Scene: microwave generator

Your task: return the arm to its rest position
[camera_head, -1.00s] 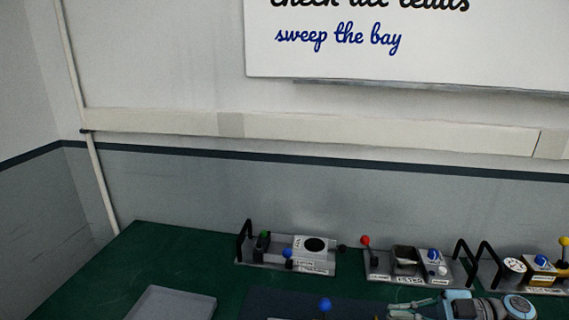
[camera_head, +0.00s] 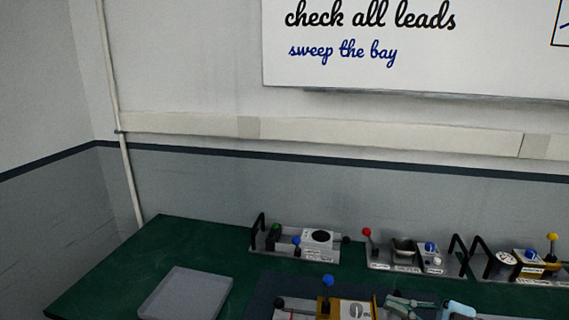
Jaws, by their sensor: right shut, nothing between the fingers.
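My right gripper (camera_head: 408,304) is at the bottom edge, right of centre, over the near part of the bench. Its fingers point left and are shut with nothing between them. Part of my light blue arm (camera_head: 458,311) shows to its right and is cut off by the frame. The gripper is beside a unit with a blue-knobbed lever (camera_head: 327,282) and a yellow block (camera_head: 356,310). I cannot tell whether they touch. My left gripper is not in view.
The green bench (camera_head: 130,262) carries a grey tray (camera_head: 185,293) at left, clear around it. Along the back stand a left module (camera_head: 318,237), a middle module with a red-knobbed lever (camera_head: 367,233) and a right module with a gauge (camera_head: 506,259). A whiteboard (camera_head: 420,60) hangs above.

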